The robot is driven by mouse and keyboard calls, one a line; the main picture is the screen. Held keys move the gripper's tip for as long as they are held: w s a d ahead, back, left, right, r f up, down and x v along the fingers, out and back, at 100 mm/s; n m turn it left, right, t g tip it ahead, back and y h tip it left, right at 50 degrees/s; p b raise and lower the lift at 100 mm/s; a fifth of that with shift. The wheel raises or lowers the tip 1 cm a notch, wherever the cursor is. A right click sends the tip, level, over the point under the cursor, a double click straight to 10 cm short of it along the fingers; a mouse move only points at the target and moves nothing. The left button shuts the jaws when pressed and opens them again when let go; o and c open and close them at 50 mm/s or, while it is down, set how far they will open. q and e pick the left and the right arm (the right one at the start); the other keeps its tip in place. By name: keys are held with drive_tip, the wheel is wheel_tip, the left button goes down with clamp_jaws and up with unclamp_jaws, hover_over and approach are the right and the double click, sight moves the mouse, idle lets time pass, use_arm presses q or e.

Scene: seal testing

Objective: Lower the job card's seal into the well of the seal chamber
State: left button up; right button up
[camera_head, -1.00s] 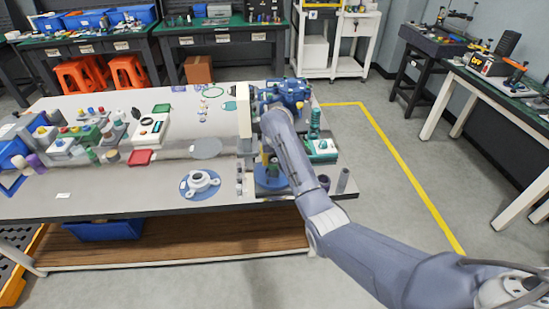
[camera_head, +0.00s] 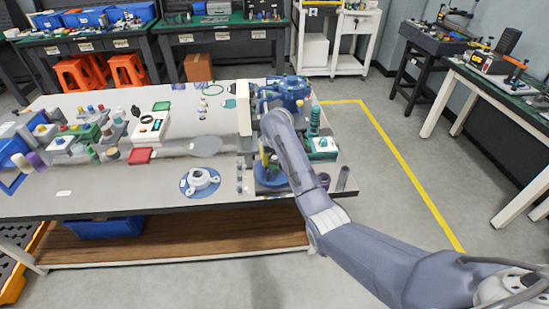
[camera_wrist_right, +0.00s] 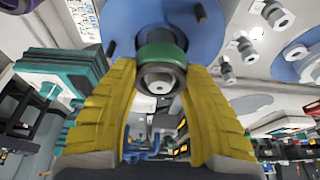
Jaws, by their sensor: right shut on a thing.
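My right gripper (camera_head: 266,160) points down at the table's front right part, partly hidden by my own wrist. In the right wrist view its yellow fingers (camera_wrist_right: 160,72) are shut on a seal with a green ring (camera_wrist_right: 161,48) around a grey metal core. A round blue plate (camera_wrist_right: 203,28) with dark upright pegs lies beyond the seal; it also shows under the gripper in the head view (camera_head: 271,184). The seal hides the plate's middle, so I cannot tell whether it touches anything or where the well is. My left gripper is out of view.
Small grey fittings (camera_wrist_right: 224,68) stand close by. The table's front left is mostly clear.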

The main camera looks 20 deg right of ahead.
drive_tip(key=shift+f, duration=1.9)
idle(1.1)
drive_tip(key=o, duration=1.5)
drive_tip(key=shift+f, duration=0.1)
drive_tip(key=shift+r, duration=2.45)
